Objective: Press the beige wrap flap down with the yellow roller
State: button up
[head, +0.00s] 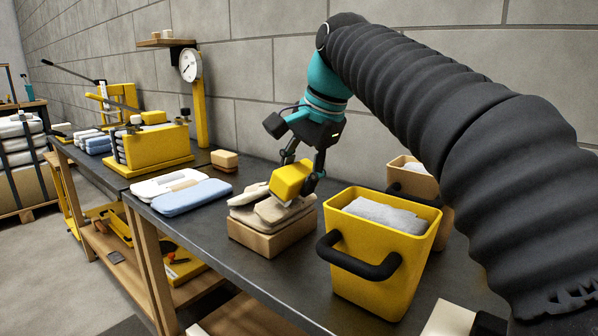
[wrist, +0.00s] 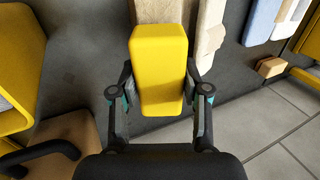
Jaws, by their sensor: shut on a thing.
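My gripper (head: 303,174) is shut on the yellow roller (head: 291,178), which looks like a rounded yellow block. The gripper's fingers (wrist: 158,88) lie on both sides of the roller (wrist: 158,62) in the wrist view. The roller is over a beige wrapped bundle (head: 270,212) on a wooden block (head: 262,239). Beige wrap parts (wrist: 208,40) show beside and beyond the roller in the wrist view. I cannot tell whether the roller touches the wrap, and the part under it is hidden.
A yellow bin (head: 375,270) with a black handle and grey cloth stands right of the block. White and blue folded pads (head: 190,197) lie to the left. A small wooden block (head: 225,161) sits behind them. A yellow press (head: 155,150) stands further left. The bench's front strip is clear.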

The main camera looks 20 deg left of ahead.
jog(key=shift+x, duration=0.9)
dwell(0.9)
jog(key=shift+p+v, duration=1)
jog(key=shift+v, duration=2.55)
jog(key=shift+s+a, duration=0.1)
jog(key=shift+s, duration=0.05)
